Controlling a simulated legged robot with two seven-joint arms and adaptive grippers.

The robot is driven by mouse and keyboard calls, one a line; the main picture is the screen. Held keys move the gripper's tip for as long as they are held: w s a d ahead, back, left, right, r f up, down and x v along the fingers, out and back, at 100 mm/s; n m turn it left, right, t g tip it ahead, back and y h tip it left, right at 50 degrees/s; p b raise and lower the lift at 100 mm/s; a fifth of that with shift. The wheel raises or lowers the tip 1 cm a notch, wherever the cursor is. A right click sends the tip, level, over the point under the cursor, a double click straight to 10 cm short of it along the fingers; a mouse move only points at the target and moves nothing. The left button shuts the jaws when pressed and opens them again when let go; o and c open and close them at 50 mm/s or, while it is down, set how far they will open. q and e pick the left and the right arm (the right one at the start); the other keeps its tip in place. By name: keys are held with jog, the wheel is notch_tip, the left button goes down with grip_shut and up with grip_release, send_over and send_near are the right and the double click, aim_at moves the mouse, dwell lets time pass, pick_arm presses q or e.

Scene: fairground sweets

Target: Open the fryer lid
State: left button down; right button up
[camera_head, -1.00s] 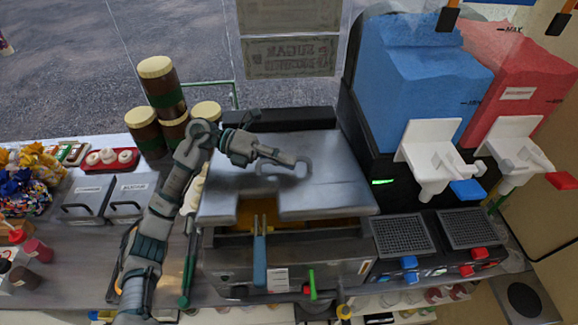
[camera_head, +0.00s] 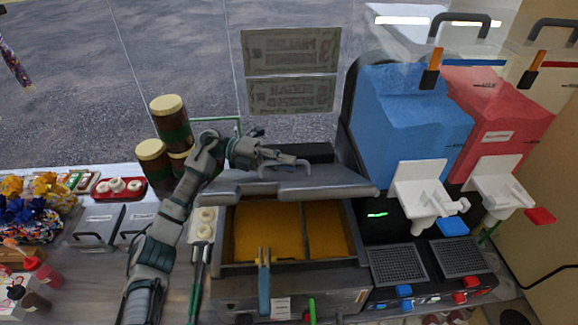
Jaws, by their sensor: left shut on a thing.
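The fryer (camera_head: 290,283) stands in the middle of the counter, with yellow oil (camera_head: 268,232) showing in its well. Its grey metal lid (camera_head: 325,188) is raised and tilted up at the back, seen nearly edge-on. The lid's curved handle (camera_head: 287,163) is on top of it. My left gripper (camera_head: 296,161) is at the handle and shut on it; the fingertips partly cover it. My right gripper is not in view.
A blue-handled basket (camera_head: 264,280) hangs at the fryer's front. Blue (camera_head: 408,115) and red (camera_head: 495,120) slush machines stand close on the right. Brown jars (camera_head: 170,120) with cream lids stand behind my left arm. Grey lidded bins (camera_head: 97,225) are at left.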

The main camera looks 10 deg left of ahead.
pick_arm(q)
jog(key=shift+w+a+f, duration=0.1)
jog(key=shift+a, duration=0.05)
jog(key=c, duration=1.5)
grip_release()
jog(key=shift+o, duration=0.3)
jog(key=shift+a, duration=0.15)
jog(key=shift+w+a, duration=0.15)
jog(key=shift+a, duration=0.1)
jog(key=v, duration=1.2)
jog(key=shift+a+f, duration=0.15)
jog(key=shift+a, duration=0.25)
jog(key=shift+d, duration=0.5)
